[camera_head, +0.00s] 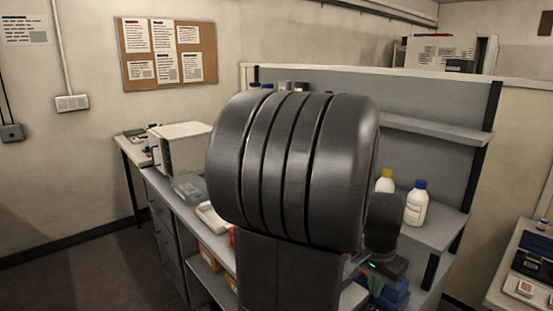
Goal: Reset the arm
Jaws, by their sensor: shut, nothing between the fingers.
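My own arm fills the middle of the head camera view. A large dark ridged arm link (290,165) stands upright close to the camera and covers much of the workbench behind it. Smaller dark arm parts, one with a small green light, show to its lower right. I cannot make out the gripper's fingers; they are hidden or outside the view. I see nothing held.
Behind the arm is a grey workbench with a raised back panel (430,95) and shelf (425,130). A yellow-capped bottle (385,181) and a blue-capped white bottle (416,205) stand right of the arm. A white box device (183,148) stands left. Floor shows at lower left.

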